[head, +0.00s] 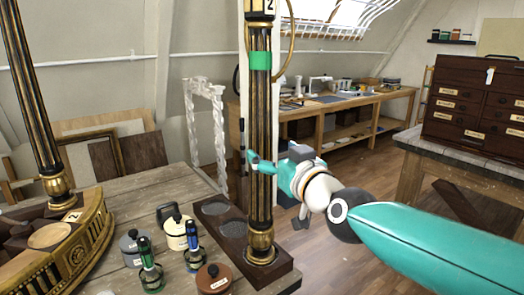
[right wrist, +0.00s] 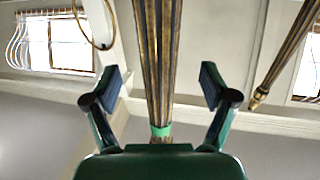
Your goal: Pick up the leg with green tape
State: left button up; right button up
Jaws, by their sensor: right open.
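The leg with green tape (head: 260,110) is a dark fluted column with gilt edges, standing upright in a dark wooden rack (head: 276,268). Its green tape (head: 260,60) is near the top, below a white tag marked 2. My right gripper (head: 252,160) is open at the leg's mid-height, below the tape. In the right wrist view the leg (right wrist: 159,60) runs between my two spread fingers (right wrist: 160,90), with a gap on each side. The tape also shows there, near the palm. I cannot tell whether anything touches. My left gripper is not in view.
A second fluted leg (head: 32,100) stands at left on the gilt console piece (head: 62,250). Pots (head: 176,228) and green and blue bottles (head: 150,268) crowd the table near the rack. A drawer cabinet (head: 475,100) stands at right. Open floor lies behind my right arm.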

aim_at(267, 74)
jog(key=x, duration=0.2)
jog(key=p+x, duration=0.1)
jog(key=x, duration=0.4)
jog(key=shift+w+f, duration=0.2)
jog(key=shift+f, duration=0.05)
jog(key=c, duration=1.3)
jog(key=shift+d+r, duration=0.1)
jog(key=shift+r, duration=0.1)
jog(key=shift+c, duration=0.4)
notch_tip(267, 74, up, 9)
jog(key=p, duration=0.6)
jog(key=shift+f+p, duration=0.15)
jog(key=shift+p, duration=0.15)
jog(key=shift+r+p, duration=0.6)
jog(key=shift+r, duration=0.15)
jog(key=shift+r+p, duration=2.4)
jog(key=shift+p, duration=0.15)
jog(key=shift+d, duration=0.1)
